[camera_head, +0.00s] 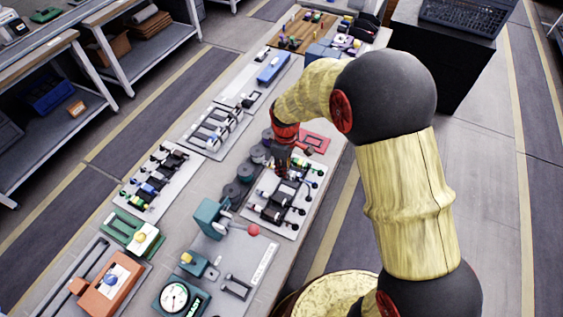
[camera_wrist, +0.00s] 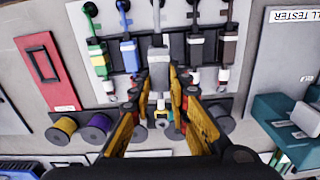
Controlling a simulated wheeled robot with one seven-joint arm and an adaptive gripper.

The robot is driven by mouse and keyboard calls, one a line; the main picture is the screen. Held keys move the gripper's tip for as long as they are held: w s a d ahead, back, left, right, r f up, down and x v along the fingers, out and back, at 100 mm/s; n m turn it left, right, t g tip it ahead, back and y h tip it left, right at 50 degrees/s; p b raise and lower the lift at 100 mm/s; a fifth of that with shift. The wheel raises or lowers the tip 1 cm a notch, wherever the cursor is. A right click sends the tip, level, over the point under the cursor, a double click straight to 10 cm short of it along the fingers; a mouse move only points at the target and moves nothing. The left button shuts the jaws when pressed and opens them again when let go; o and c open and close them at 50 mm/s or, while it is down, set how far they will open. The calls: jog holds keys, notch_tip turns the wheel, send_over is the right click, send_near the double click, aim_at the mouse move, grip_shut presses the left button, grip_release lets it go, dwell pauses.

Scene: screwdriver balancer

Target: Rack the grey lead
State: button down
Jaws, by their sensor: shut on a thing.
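My gripper (camera_wrist: 160,82) is shut on the grey lead (camera_wrist: 158,60) in the wrist view. The lead's grey body lies between the fingertips, its cable runs up, and a metal end shows below. A green lead (camera_wrist: 97,55) and a brown lead (camera_wrist: 228,45) sit at the rack's ends. In the head view my gripper (camera_head: 283,165) is over this board (camera_head: 262,213), and the grey lead is not distinct.
A red-framed panel (camera_wrist: 45,62) lies left of the board. Spools, one yellow (camera_wrist: 62,128) and one purple (camera_wrist: 98,127), stand along its near side. A teal device (camera_wrist: 290,125) stands at the right. More fixtures, including a teal meter (camera_head: 180,297), crowd the bench.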

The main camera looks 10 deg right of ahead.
jog(key=shift+s+a+r+n, duration=0.1)
jog(key=shift+s+a+n, duration=0.15)
jog(key=shift+n, duration=0.05)
jog(key=b, duration=0.4)
send_over(284, 188)
notch_tip(284, 188, down, 6)
jog(key=shift+a+f, duration=0.1)
jog(key=shift+f, duration=0.1)
jog(key=shift+f+b, duration=0.3)
jog(key=shift+f, duration=0.35)
jog(key=shift+f, duration=0.6)
dwell(0.4)
dwell(0.4)
jog(key=c, duration=1.6)
grip_release()
